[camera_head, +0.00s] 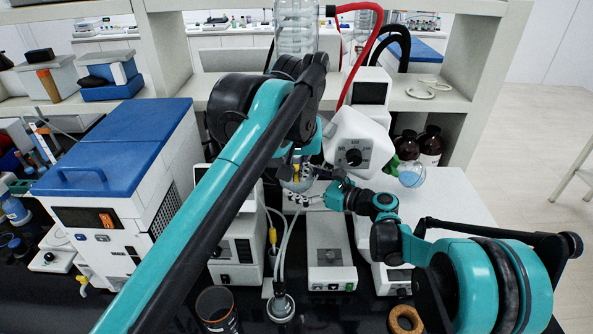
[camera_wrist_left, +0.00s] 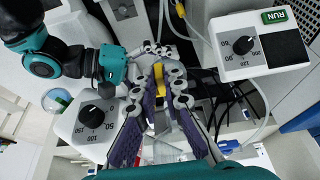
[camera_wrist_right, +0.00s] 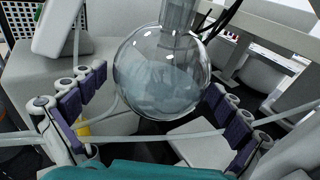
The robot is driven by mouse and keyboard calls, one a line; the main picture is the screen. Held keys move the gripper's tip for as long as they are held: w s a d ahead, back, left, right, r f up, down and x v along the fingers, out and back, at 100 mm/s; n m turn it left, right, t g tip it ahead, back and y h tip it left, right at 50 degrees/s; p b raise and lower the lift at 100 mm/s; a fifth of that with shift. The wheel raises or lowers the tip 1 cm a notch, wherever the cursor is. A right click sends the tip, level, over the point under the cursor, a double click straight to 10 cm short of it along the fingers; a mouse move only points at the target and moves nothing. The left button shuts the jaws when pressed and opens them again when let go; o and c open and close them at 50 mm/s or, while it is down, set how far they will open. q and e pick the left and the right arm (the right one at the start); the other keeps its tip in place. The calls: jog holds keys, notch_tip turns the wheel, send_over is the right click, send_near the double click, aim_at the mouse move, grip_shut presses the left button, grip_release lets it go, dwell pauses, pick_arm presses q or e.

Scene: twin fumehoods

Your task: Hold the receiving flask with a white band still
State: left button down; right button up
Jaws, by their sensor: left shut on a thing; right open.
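A clear round flask (camera_wrist_right: 160,75) hangs neck-up between the spread fingers of my right gripper (camera_wrist_right: 155,115). The fingers show as apart from its sides; I cannot make out a white band on it. In the head view, my right gripper (camera_head: 322,196) comes in from the right, low beside the glassware. My left gripper (camera_wrist_left: 160,95) is shut on a narrow yellow piece (camera_wrist_left: 160,85), perhaps a clip. In the head view, the left arm largely covers its own gripper (camera_head: 296,160) and the glassware there.
A white heater head with a dial (camera_head: 354,155) stands close to the grippers. A blue-lidded unit (camera_head: 115,145) is at left. A round flask with blue liquid (camera_head: 411,175) and brown bottles (camera_head: 431,145) stand at right. Tubes cross near the flask. A cork ring (camera_head: 405,321) lies in front.

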jog(key=v, duration=0.8)
dwell(0.4)
jog(key=shift+s, duration=0.1)
